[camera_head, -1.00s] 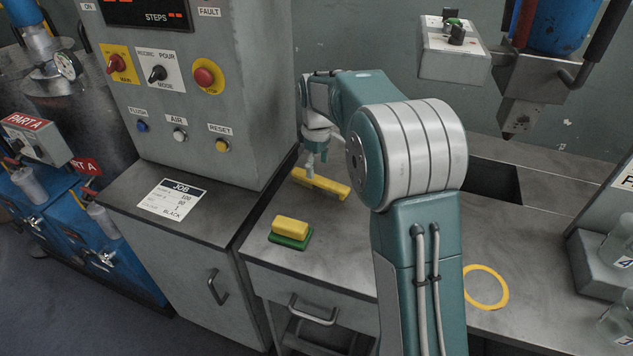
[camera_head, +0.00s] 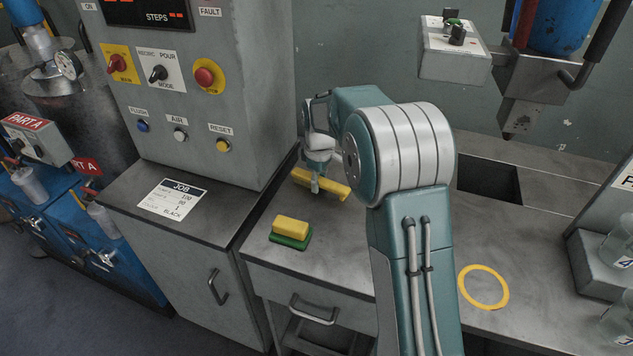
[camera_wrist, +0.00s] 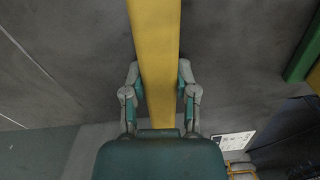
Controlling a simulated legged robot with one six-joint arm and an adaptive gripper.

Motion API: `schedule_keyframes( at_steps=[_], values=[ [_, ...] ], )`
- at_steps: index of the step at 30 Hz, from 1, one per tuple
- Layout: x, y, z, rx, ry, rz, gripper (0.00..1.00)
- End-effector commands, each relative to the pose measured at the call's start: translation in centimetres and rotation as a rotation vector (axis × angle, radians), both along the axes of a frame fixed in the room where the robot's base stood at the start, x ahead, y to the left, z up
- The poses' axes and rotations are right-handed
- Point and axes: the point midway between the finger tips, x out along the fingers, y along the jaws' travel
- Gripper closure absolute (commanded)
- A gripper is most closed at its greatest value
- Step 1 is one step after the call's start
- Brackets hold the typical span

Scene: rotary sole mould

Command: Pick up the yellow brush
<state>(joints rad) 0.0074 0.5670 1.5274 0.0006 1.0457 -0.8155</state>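The yellow brush (camera_head: 334,187) shows as a long yellow bar lying on the grey bench top, partly behind my gripper. My gripper (camera_head: 315,187) is at the middle of the bar. In the wrist view, the yellow brush (camera_wrist: 155,35) runs lengthwise between the two fingers of my gripper (camera_wrist: 160,76). The fingers are drawn in, one along each side, and their pads look to touch it. The brush still looks to rest at bench level. Its underside is hidden.
A yellow and green sponge (camera_head: 291,229) lies nearer on the bench. A control cabinet (camera_head: 235,75) stands to the left. A yellow ring (camera_head: 483,304) marks clear bench at the right, with a dark opening (camera_head: 488,181) behind. Glass beakers (camera_head: 622,245) stand at the right edge.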

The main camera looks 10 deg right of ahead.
Motion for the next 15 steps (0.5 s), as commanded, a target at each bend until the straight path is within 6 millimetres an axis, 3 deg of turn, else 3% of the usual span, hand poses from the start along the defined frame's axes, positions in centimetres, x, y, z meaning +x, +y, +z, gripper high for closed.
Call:
schedule_keyframes(
  at_steps=[9, 15],
  values=[
    [0.0, 0.0, 0.0, -0.001, 0.002, -0.001, 1.00],
    [0.0, 0.0, 1.8, -0.001, -0.002, -0.001, 1.00]
  ],
)
